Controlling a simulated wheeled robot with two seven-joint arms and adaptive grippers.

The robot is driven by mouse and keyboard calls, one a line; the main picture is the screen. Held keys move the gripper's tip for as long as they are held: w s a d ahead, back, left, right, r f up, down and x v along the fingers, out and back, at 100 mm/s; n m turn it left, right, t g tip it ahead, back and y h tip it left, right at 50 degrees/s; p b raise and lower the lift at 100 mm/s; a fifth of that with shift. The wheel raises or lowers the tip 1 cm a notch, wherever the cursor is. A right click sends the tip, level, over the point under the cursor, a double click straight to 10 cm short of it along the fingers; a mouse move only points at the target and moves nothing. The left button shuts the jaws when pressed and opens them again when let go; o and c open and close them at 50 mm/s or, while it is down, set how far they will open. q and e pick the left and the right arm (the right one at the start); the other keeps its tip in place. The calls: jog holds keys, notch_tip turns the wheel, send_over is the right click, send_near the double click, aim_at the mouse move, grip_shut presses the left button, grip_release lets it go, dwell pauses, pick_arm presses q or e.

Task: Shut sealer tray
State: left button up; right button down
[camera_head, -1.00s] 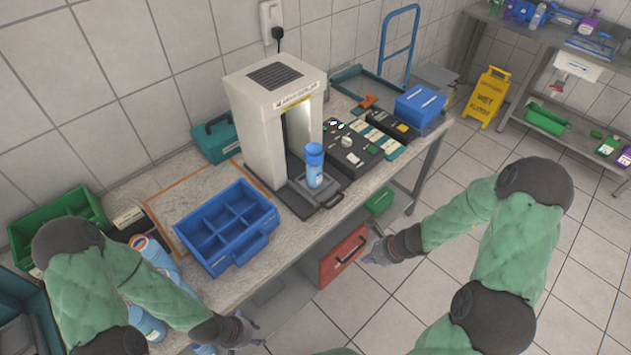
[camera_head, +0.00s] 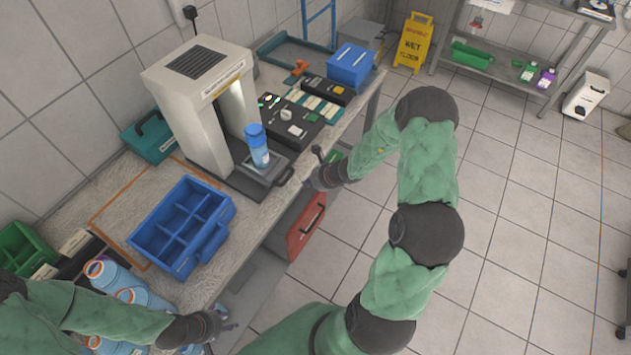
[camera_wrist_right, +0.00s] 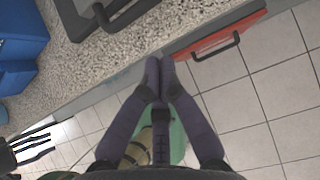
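The sealer (camera_head: 205,100) is a pale box-shaped arch on the worktop. Its dark tray (camera_head: 270,180) sticks out at the front, with a handle (camera_head: 285,177) on its outer edge. A blue bottle (camera_head: 257,147) stands upright on the tray. My right gripper (camera_head: 316,168) is beside the worktop edge, just right of the handle and apart from it. In the right wrist view its fingertips (camera_wrist_right: 160,66) are together with nothing between them; the tray handle (camera_wrist_right: 128,14) shows ahead, slightly left. My left gripper (camera_head: 222,316) is low by the worktop's front edge; its finger opening is too small to judge.
A blue divided crate (camera_head: 222,238) sits left of the tray. Black item trays (camera_head: 292,132) and a blue box (camera_head: 350,66) are to its right. A red drawer-like box (camera_head: 306,226) hangs below the worktop. Open tiled floor lies right of it.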

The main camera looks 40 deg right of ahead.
aim_at(270, 167)
jog(key=w, duration=0.1)
jog(key=w+a+f, duration=0.1)
jog(key=w, duration=0.2)
jog(key=shift+a+f, duration=0.15)
jog(key=shift+a, duration=0.15)
jog(key=shift+w+a, duration=0.1)
jog(key=shift+w+a, duration=0.25)
jog(key=shift+w, duration=0.35)
jog(key=w+a+p, duration=0.1)
jog(key=w, duration=0.3)
jog(key=w+a, duration=0.2)
jog(key=w, duration=0.2)
jog(key=w+a+p, duration=0.1)
jog(key=w+a, duration=0.1)
jog(key=w, duration=0.2)
jog(key=shift+w+a+p, duration=0.1)
jog(key=shift+w+p, duration=0.25)
pick_arm(q)
jog(key=shift+w+a+r, duration=0.2)
jog(key=shift+w+r, duration=0.3)
jog(key=shift+r, duration=0.2)
jog(key=shift+w+a+r, duration=0.2)
jog(key=shift+w+r, duration=0.25)
jog(key=shift+r, duration=0.2)
pick_arm(e)
jog(key=shift+w+a, duration=0.2)
jog(key=shift+w, duration=0.3)
